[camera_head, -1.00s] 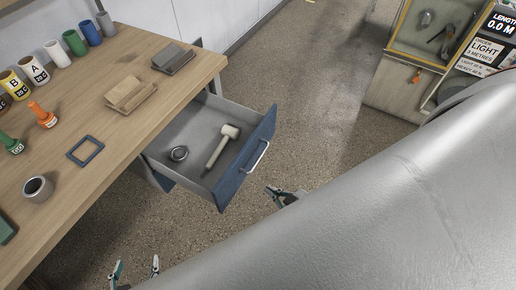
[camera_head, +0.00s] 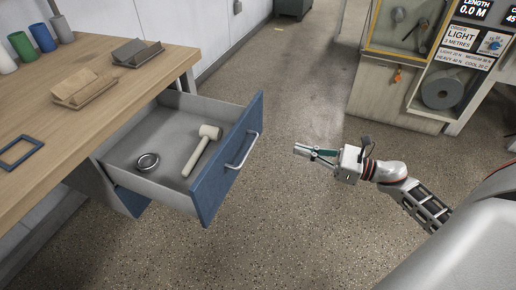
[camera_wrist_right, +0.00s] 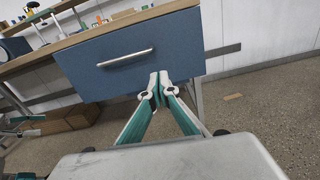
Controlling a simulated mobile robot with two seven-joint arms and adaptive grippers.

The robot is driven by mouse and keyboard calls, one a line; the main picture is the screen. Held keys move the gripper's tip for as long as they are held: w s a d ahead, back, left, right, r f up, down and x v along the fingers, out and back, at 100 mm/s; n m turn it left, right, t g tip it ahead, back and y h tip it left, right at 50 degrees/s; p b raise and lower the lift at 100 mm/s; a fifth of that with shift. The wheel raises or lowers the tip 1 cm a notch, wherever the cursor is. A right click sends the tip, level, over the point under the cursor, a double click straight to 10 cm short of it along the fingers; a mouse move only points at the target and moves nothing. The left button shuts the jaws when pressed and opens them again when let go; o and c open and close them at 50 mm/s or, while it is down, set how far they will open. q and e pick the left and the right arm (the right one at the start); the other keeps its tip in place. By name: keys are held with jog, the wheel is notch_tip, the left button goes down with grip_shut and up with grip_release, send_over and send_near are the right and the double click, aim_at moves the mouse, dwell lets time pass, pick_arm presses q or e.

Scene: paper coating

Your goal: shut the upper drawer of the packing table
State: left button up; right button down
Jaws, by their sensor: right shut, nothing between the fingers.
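The upper drawer (camera_head: 222,170) of the packing table (camera_head: 60,128) stands pulled out, with a blue front and a silver bar handle (camera_head: 241,150). Inside lie a pale mallet (camera_head: 202,148) and a dark-rimmed round ring (camera_head: 147,162). My right gripper (camera_head: 300,150) is shut and empty, in front of the drawer and to the right of its handle, with a gap between. In the right wrist view its fingertips (camera_wrist_right: 158,82) appear over the lower edge of the blue front (camera_wrist_right: 135,60), below the handle. My left gripper does not show in the head view; a teal part at the wrist view's left edge is unclear.
A blue front (camera_head: 132,201) shows below the drawer. Open floor (camera_head: 300,220) lies right of it. A cabinet (camera_head: 395,95) stands at upper right.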

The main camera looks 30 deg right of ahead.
send_near(249, 136)
jog(key=shift+n, duration=0.4)
jog(key=x, duration=0.5)
jog(key=shift+w+a, duration=0.2)
jog(key=shift+w, duration=0.15)
jog(key=shift+w+a, duration=0.35)
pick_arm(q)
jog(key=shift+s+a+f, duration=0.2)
